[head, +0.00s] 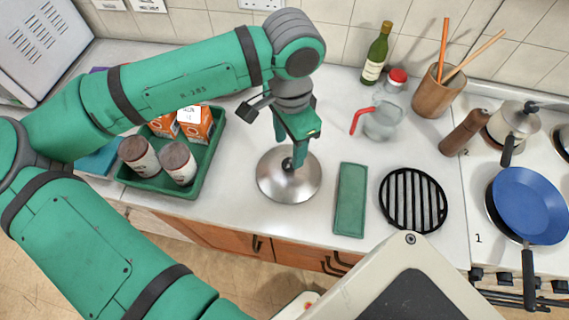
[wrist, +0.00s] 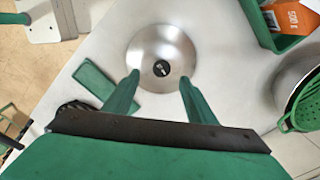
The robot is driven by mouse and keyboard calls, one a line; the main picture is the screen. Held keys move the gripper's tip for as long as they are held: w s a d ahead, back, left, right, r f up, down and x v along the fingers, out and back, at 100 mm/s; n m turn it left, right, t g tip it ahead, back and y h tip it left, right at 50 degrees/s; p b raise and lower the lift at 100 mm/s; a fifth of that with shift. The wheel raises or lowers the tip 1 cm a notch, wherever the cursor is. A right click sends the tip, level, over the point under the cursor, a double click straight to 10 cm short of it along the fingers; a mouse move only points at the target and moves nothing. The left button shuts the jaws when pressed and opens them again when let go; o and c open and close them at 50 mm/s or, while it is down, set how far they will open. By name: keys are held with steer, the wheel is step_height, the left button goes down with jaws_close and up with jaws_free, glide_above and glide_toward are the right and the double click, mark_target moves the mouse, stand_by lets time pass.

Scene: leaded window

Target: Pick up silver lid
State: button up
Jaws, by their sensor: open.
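The silver lid (head: 290,184) is a round, domed metal lid lying on the white counter in the middle of the head view. It has a small black knob (head: 287,164) on top. In the wrist view the lid (wrist: 180,44) lies beyond my fingertips, with its black knob (wrist: 161,68) facing the camera. My green gripper (head: 293,158) points down over the lid in the head view. In the wrist view its two fingers (wrist: 160,78) are spread with the knob between and beyond them. The gripper is open and holds nothing. The fingers partly hide the knob in the head view.
A green tray (head: 207,168) with cans and cartons stands left of the lid. A green rectangular block (head: 350,200) and a black round grate (head: 412,172) lie to the right. A glass jug (head: 383,122) stands behind. The counter's front edge is close to the lid.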

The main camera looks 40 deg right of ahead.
mark_target(289, 163)
steer(key=f, duration=0.3)
steer(key=shift+w+f, duration=0.1)
steer(key=shift+w, duration=0.15)
step_height(289, 163, down, 5)
steer(key=shift+d+r, duration=0.1)
steer(key=shift+d, duration=0.05)
steer(key=shift+s, duration=0.1)
steer(key=shift+d, duration=0.1)
jaws_close()
